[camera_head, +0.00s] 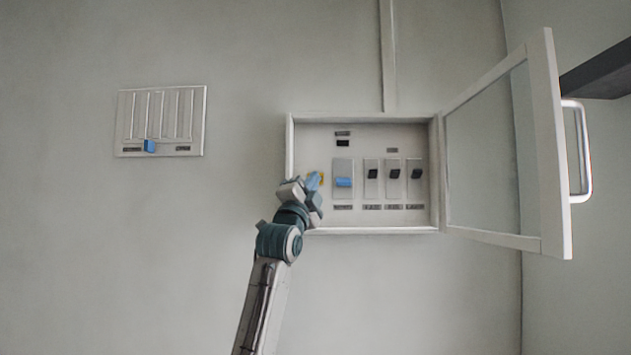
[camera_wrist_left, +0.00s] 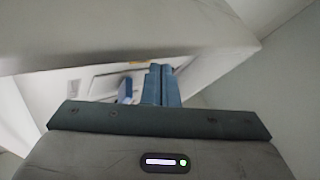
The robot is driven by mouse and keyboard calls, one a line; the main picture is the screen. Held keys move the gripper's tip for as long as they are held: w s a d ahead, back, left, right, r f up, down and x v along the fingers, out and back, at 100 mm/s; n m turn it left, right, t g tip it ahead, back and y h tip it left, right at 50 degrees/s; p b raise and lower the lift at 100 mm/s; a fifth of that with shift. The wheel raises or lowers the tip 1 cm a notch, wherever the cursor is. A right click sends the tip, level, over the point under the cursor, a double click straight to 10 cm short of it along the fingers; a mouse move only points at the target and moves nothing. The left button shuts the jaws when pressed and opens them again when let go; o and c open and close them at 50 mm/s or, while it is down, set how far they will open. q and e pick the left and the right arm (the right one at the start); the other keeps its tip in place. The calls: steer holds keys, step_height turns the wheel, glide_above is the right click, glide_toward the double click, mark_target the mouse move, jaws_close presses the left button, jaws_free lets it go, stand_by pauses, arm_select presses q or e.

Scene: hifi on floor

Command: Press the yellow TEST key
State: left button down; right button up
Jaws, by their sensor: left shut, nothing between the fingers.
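The yellow TEST key (camera_head: 322,176) sits at the left inside the open wall box (camera_head: 434,176). In the head view only slivers of yellow show around my left gripper (camera_head: 313,181), which covers most of the key. The gripper's blue fingers are shut and empty, with their tips at the key; I cannot tell whether they touch it. My right gripper is not in view.
Right of the key are a blue switch (camera_head: 343,182) and several black switches (camera_head: 394,174). The box's glazed door (camera_head: 553,150) stands open to the right, with a metal handle (camera_head: 581,150). A slotted panel with a blue slider (camera_head: 149,146) hangs left. The wall between is bare.

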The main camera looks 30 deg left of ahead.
arm_select(q)
steer(key=s+d, duration=0.1)
steer(key=s+b, duration=0.1)
steer(key=s, duration=0.1)
steer(key=s+d, duration=0.1)
steer(key=shift+s+d, duration=0.15)
steer(key=shift+d, duration=0.2)
steer(key=shift+f, duration=0.1)
stand_by(0.9)
